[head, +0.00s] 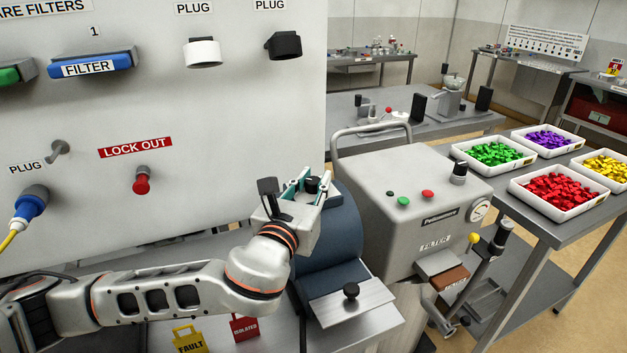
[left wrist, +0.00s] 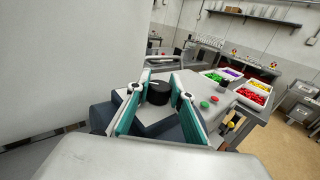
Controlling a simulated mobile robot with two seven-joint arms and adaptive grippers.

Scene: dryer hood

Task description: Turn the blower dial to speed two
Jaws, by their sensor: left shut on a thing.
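The blower dial (left wrist: 159,93) is a round black knob on top of a blue-grey housing (head: 333,236). In the head view its dark top (head: 312,184) shows between the fingers of my left gripper (head: 311,188). My left gripper (left wrist: 158,84) has its two teal-padded fingers on either side of the dial and is shut on it. The fingers point away from the wrist camera. No speed marks or pointer can be read, so the dial's setting cannot be told. My right gripper is in neither view.
A white panel (head: 230,110) with plugs, a blue filter and a red lock-out knob (head: 141,183) stands close on the left. A grey machine (head: 400,165) with buttons and a handle rail stands right of the housing. Trays of coloured pieces (head: 560,208) sit on a bench farther right.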

